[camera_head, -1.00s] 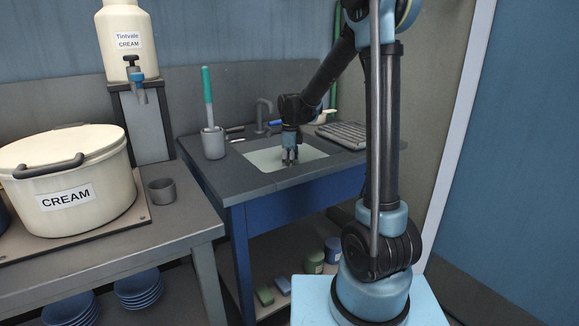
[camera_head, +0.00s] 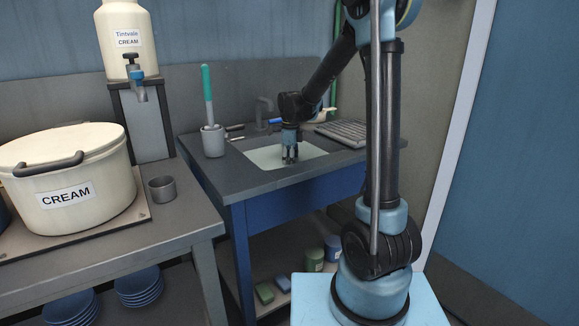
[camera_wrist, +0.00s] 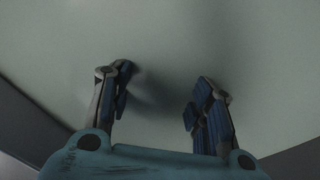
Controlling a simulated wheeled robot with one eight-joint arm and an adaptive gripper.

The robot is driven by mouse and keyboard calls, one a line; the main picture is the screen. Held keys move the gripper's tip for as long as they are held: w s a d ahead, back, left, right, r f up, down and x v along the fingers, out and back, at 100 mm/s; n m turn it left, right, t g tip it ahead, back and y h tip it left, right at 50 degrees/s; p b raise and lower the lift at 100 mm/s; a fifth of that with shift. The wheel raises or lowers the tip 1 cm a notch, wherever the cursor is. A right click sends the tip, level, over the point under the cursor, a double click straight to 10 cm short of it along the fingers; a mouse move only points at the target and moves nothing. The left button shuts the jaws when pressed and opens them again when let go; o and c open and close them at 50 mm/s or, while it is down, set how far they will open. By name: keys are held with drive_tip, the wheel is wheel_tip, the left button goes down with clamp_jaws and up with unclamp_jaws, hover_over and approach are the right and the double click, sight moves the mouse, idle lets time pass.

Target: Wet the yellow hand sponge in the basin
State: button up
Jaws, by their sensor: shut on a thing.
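The basin (camera_head: 264,158) is set into the dark counter and holds pale, cloudy greenish water. My gripper (camera_head: 290,160) points straight down into it, its fingertips at the water. In the wrist view my gripper (camera_wrist: 158,85) has its two fingers held some way apart, and their ends seem to dip below the pale surface. The yellow hand sponge does not show in any view; whatever is between the fingertips is hidden under the water.
A grey faucet (camera_head: 264,110) stands behind the basin. A grey cup (camera_head: 213,141) with a green-handled brush is at its left, a drying rack (camera_head: 345,132) at its right. A large cream pot (camera_head: 65,180) and small grey cup (camera_head: 162,189) stand on the left table.

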wheel_tip(320, 180, up, 15)
idle(1.4)
